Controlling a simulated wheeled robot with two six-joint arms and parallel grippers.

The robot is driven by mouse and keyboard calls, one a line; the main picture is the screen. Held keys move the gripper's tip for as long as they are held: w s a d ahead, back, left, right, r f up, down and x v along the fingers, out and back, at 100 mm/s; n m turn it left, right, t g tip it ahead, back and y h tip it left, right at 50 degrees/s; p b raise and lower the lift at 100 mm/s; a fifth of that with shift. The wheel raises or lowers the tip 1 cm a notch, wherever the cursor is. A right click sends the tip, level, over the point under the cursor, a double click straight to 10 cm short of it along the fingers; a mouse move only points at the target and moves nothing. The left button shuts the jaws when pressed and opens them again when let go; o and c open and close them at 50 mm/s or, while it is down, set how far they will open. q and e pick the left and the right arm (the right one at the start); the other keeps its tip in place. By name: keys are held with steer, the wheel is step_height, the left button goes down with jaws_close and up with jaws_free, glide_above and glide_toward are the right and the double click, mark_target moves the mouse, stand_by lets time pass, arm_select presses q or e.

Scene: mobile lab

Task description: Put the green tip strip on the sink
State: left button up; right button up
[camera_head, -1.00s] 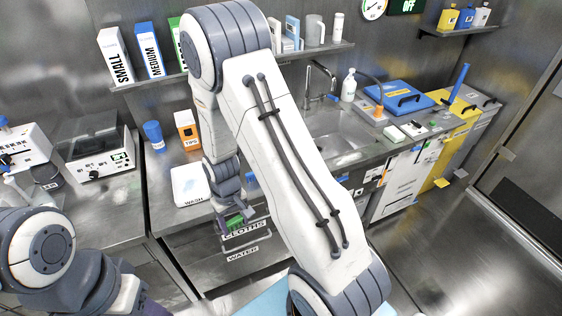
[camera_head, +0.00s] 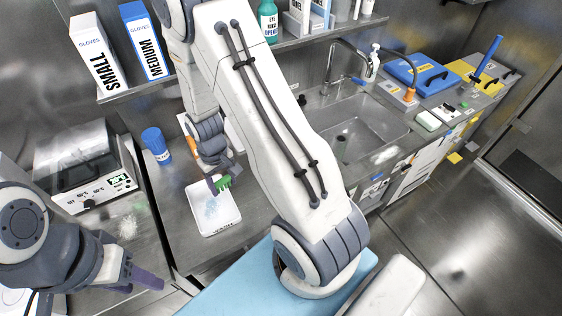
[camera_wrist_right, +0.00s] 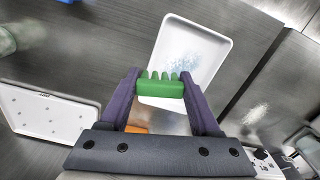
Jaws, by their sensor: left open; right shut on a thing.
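The green tip strip (camera_wrist_right: 161,87) is clamped between the two purple fingers of my right gripper (camera_wrist_right: 160,88) in the right wrist view, its row of tips pointing away from the wrist. In the head view the strip (camera_head: 222,183) shows as a small green piece at the tip of my right gripper (camera_head: 216,181), above the white wash tray. The sink (camera_head: 362,128) is a steel basin in the counter, to the right of my right arm, with a faucet behind it. My left gripper (camera_head: 140,276) is open and empty at the lower left.
The white wash tray (camera_head: 231,221) lies on the counter beneath my right gripper. A blue-capped bottle (camera_head: 157,146) and a balance (camera_head: 85,168) stand to the left. Glove boxes (camera_head: 95,50) stand on the shelf. A small white item (camera_head: 428,121) lies right of the sink.

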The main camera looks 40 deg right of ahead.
steer(key=s+d+r+m+b, duration=0.15)
steer(key=s+d, duration=0.25)
steer(key=d, duration=0.6)
steer(key=s+d+m+b, duration=0.15)
steer(key=s+d, duration=0.25)
steer(key=d, duration=0.7)
steer(key=shift+n, duration=0.3)
steer(key=w+f, duration=0.2)
steer(key=w, duration=0.1)
steer(key=w+a+f+p, duration=0.1)
steer(key=w+f, duration=0.1)
steer(key=w, duration=0.2)
steer(key=w+a+f+p, duration=0.1)
steer(key=w+f, duration=0.1)
steer(key=w, duration=0.1)
steer(key=shift+w+a+f, duration=0.25)
steer(key=shift+w+f, duration=0.05)
steer(key=shift+w, duration=0.1)
step_height(320, 180, down, 4)
steer(key=shift+r+p, duration=0.1)
steer(key=shift+p, duration=0.4)
steer(key=shift+f, duration=0.2)
steer(key=shift+f, duration=0.15)
steer(key=o, duration=1.3)
